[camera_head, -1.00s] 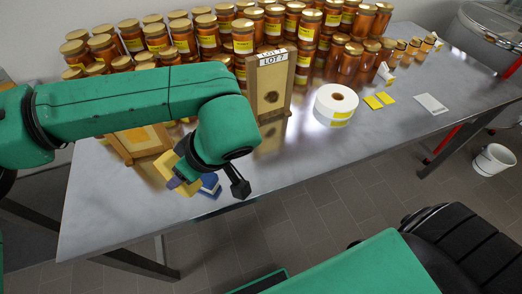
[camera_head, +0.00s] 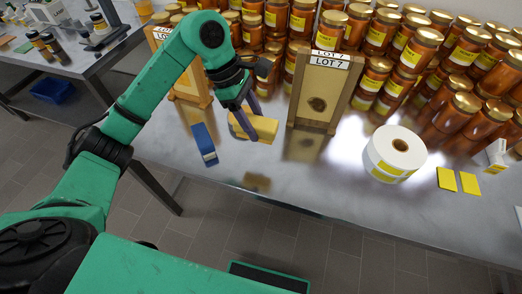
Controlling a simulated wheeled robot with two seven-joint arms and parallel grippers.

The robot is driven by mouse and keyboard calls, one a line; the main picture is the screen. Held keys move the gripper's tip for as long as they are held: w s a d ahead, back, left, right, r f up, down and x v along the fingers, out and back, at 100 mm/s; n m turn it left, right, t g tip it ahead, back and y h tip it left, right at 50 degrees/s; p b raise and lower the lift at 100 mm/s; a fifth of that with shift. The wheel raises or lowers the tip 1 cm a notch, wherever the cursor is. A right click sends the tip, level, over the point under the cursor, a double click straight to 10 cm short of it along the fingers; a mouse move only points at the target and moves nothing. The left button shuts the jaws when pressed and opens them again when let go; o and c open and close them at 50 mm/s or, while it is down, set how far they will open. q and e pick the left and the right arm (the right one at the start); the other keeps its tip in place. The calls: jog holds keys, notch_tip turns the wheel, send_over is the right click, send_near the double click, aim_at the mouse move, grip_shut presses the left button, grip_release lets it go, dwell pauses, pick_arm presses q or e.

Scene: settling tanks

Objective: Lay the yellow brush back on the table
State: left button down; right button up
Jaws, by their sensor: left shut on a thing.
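The yellow brush (camera_head: 262,129) is in my left gripper (camera_head: 246,118), which points down over the front part of the steel table (camera_head: 320,180). The purple fingers are shut on it. The brush looks level and a little above the table, with its reflection below and apart from it. A blue block-like thing (camera_head: 204,146), perhaps another brush, lies on the table just left of it. My right gripper is not in view.
A wooden frame labelled LOT 7 (camera_head: 320,92) stands right of the brush, another wooden frame (camera_head: 188,80) behind it. Rows of honey jars (camera_head: 380,50) fill the back. A white label roll (camera_head: 396,152) and yellow cards (camera_head: 458,180) lie right. Bare steel lies in front.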

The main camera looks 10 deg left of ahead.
pick_arm(q)
jog(key=f, duration=0.3)
jog(key=f+p, duration=0.1)
jog(key=f, duration=0.3)
jog(key=f+p, duration=0.1)
jog(key=f, duration=0.3)
jog(key=shift+d, duration=0.35)
jog(key=shift+f, duration=0.45)
jog(key=shift+c, duration=1.3)
grip_release()
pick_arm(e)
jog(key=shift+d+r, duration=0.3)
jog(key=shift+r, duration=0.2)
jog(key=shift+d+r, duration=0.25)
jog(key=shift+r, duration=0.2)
